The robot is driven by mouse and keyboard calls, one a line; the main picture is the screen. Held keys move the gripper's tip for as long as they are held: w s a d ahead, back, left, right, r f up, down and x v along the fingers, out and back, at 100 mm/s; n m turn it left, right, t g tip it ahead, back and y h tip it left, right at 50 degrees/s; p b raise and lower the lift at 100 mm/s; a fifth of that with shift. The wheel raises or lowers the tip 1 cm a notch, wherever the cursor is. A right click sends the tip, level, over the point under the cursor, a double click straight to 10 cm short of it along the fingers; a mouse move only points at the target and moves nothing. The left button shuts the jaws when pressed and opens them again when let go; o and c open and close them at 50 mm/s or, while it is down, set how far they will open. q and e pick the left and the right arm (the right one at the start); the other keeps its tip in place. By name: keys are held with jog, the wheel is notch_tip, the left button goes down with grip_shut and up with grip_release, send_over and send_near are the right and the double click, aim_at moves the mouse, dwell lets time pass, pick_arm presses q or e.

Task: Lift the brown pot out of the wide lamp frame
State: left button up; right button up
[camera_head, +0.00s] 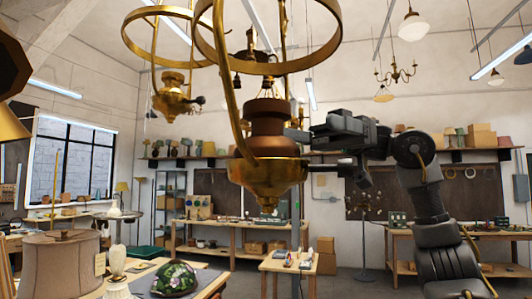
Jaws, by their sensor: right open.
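The brown pot (267,128) sits upright in the brass bowl of the wide lamp frame (268,172), which hangs in the middle of the head view. The frame's large brass ring (333,62) is above the pot, and a curved brass arm runs down on the left, partly in front of it. My right gripper (300,137) comes in from the right, open, with its fingers at the pot's right side. I cannot tell whether they touch it. The far side of the pot is hidden. My left gripper is not in view.
A second brass lamp frame (173,100) hangs behind on the left. A small wooden table (287,264) stands below. At the lower left are a fabric lampshade (62,262) and a stained-glass shade (174,279). The space right of the pot is taken by my right arm.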

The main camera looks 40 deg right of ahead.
aim_at(254, 119)
jog(key=a, duration=0.4)
jog(key=shift+w+a+f, duration=0.1)
jog(key=shift+w+a, duration=0.2)
jog(key=shift+w, duration=0.05)
jog(key=shift+a, duration=0.45)
jog(key=shift+s+a+p, duration=0.15)
jog(key=shift+a+p, duration=0.05)
jog(key=shift+p, duration=0.2)
jog(key=a+p, duration=0.2)
jog(key=a, duration=0.2)
jog(key=shift+w+a, duration=0.2)
jog(key=shift+a, duration=0.25)
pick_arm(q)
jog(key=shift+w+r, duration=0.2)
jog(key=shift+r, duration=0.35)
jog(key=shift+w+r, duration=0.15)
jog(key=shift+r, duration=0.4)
pick_arm(e)
jog(key=shift+s+d, duration=0.1)
